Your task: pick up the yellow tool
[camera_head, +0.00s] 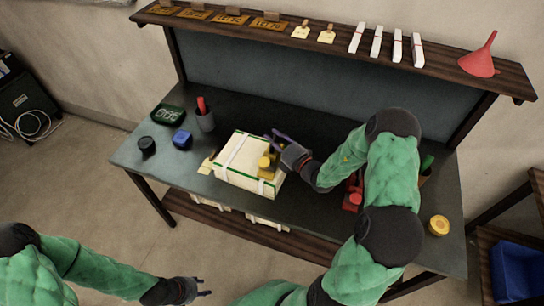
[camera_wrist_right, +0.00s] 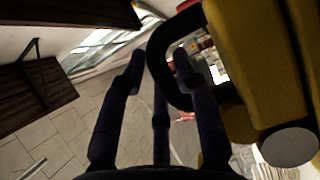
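The yellow tool (camera_head: 266,169) lies on the cream strapped parcel (camera_head: 238,160) at the middle of the workbench. In the right wrist view, the yellow tool (camera_wrist_right: 245,60) fills the right side and its black looped handle (camera_wrist_right: 156,62) reaches in front of my fingers. My right gripper (camera_head: 275,138) is just behind the tool, above the parcel. In the wrist view, my right gripper (camera_wrist_right: 160,65) has its fingers spread, with part of the handle between the tips; contact cannot be told. My left gripper (camera_head: 206,288) is open and empty, low in front of the bench.
A green-black digital clock (camera_head: 168,117), a blue block (camera_head: 182,139), a black roll (camera_head: 147,145) and a pen cup (camera_head: 205,120) stand left. A red tool (camera_head: 352,198) and yellow tape roll (camera_head: 438,225) are right. A shelf (camera_head: 270,32) overhangs the back.

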